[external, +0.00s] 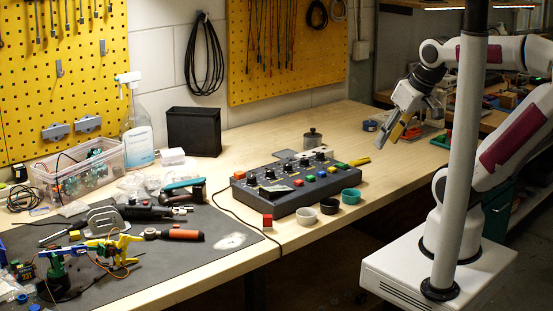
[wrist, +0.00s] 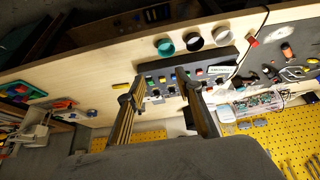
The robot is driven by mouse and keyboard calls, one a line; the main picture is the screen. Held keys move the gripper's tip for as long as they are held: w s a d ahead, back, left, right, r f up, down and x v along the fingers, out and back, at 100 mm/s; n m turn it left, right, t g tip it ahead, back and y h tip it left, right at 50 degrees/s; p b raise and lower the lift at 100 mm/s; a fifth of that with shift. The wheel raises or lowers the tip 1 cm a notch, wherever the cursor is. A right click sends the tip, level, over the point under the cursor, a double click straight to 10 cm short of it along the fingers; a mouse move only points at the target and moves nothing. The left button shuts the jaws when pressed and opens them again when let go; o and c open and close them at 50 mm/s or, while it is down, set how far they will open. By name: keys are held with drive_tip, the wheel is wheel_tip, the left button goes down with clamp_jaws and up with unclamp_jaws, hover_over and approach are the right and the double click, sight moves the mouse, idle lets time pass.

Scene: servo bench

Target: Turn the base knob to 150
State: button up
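The dark control box (external: 290,198) sits near the front edge of the bench. It carries a row of dark knobs (external: 287,168) along its back and coloured buttons (external: 310,178) in front. I cannot read which one is the base knob, nor its scale. The box also shows in the wrist view (wrist: 221,60), partly behind my fingers. My gripper (external: 398,130) is in the air right of the box, apart from it. In the wrist view my gripper (wrist: 160,77) has its two fingers well apart with nothing held between them.
White (external: 306,216), black (external: 329,206) and teal (external: 351,196) cups stand before the box, with a red cube (external: 267,220) to their left. Tools cover the dark mat (external: 215,262) at left. The bench right of the box is mostly clear.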

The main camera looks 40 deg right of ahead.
drive_tip(key=shift+a, duration=0.1)
drive_tip(key=n+g+y, duration=0.2)
drive_tip(key=n+g, duration=0.1)
drive_tip(key=n, duration=0.2)
approach(251, 177)
drive_tip(key=s+d+f, duration=0.1)
drive_tip(key=s, duration=0.1)
drive_tip(key=s+d+f, duration=0.1)
drive_tip(key=s, duration=0.1)
drive_tip(key=s+d+f, duration=0.1)
drive_tip(key=s, duration=0.1)
drive_tip(key=shift+s+d, duration=0.25)
drive_tip(key=shift+s, duration=0.05)
drive_tip(key=w+a, duration=0.2)
drive_tip(key=w, duration=0.1)
drive_tip(key=shift+n, duration=0.4)
drive_tip(key=w+r, duration=0.1)
drive_tip(key=w+a+r+n+t, duration=0.1)
drive_tip(key=w, duration=0.1)
drive_tip(key=shift+y, duration=0.3)
drive_tip(key=shift+f, duration=0.15)
drive_tip(key=shift+x, duration=3.75)
drive_tip(key=shift+w, duration=0.1)
